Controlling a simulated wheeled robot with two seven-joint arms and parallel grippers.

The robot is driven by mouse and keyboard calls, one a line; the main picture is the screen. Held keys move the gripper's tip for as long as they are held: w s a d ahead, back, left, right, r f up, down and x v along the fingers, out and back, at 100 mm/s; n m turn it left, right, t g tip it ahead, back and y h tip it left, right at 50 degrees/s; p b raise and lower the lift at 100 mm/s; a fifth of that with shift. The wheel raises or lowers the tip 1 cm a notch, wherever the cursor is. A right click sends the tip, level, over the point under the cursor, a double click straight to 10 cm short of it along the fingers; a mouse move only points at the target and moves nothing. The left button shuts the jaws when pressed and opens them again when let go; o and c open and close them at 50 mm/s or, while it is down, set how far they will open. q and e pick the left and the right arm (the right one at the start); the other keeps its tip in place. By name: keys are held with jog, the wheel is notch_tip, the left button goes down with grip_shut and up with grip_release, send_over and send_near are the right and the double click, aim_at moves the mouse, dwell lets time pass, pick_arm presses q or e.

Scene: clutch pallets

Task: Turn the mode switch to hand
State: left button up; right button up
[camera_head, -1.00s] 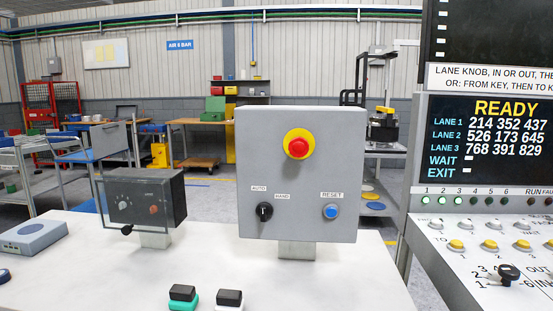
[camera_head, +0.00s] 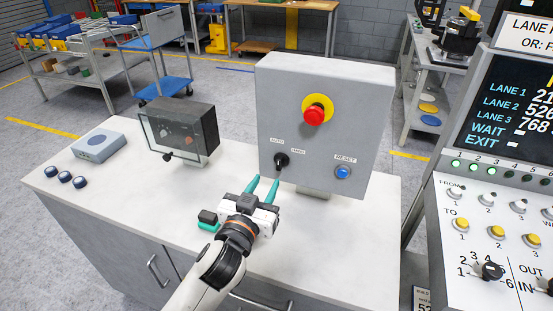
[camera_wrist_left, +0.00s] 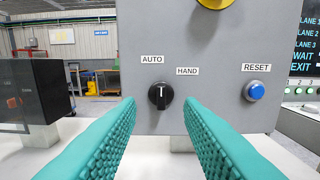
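The mode switch (camera_head: 281,160) is a black knob low on the left of the grey control box (camera_head: 330,75). In the left wrist view the knob (camera_wrist_left: 161,96) sits between the AUTO label (camera_wrist_left: 152,59) and the HAND label (camera_wrist_left: 187,71). Its white mark points about straight up, slightly toward AUTO. My left gripper (camera_head: 262,188) is open, its teal fingers aimed at the box just below and in front of the knob. In the left wrist view the fingers (camera_wrist_left: 160,103) flank the knob, apart from it. My right gripper is not in view.
A blue reset button (camera_head: 343,172) and a red emergency button (camera_head: 314,115) are on the same box. A dark clear-fronted box (camera_head: 180,130) stands to the left. The lane console (camera_head: 500,215) is at right.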

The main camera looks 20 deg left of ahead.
aim_at(278, 162)
pick_arm(q)
jog(key=w, duration=0.2)
jog(key=w+p, duration=0.1)
jog(key=w, duration=0.4)
jog(key=shift+w+d, duration=0.25)
jog(key=shift+w, duration=0.1)
jog(key=shift+c, duration=0.5)
grip_shut()
